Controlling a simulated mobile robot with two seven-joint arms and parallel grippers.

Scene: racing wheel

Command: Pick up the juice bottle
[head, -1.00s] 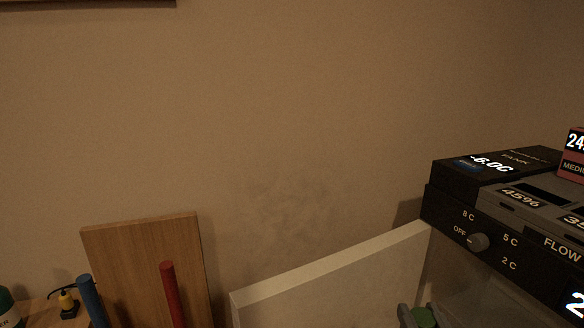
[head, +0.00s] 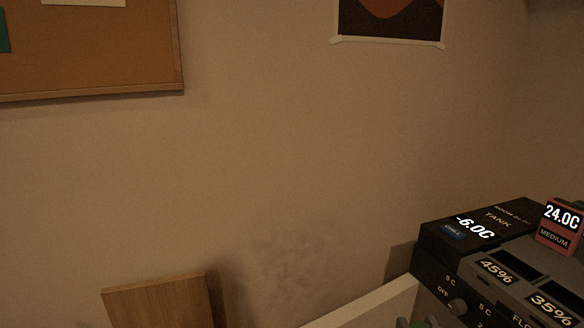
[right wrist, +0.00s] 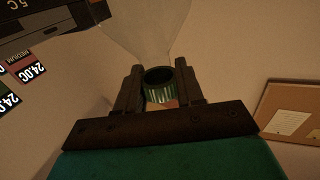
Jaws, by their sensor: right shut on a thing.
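My right gripper (right wrist: 160,88) is shut around a ribbed green cap (right wrist: 160,94) in the right wrist view, with one dark finger on each side. A pale, see-through shape (right wrist: 148,30), which looks like the juice bottle's body, spreads out beyond the cap. In the head view only a small grey and green bit of the gripper and cap shows at the bottom edge, right of centre. Most of the bottle is hidden or out of frame there. My left gripper is not in view.
A black machine (head: 470,236) with lit readouts and a dial stands at right in the head view. A pale panel (head: 375,306) rises beside it, and a wooden board (head: 160,302) is at lower left. A cork board (head: 90,50) and poster hang on the wall.

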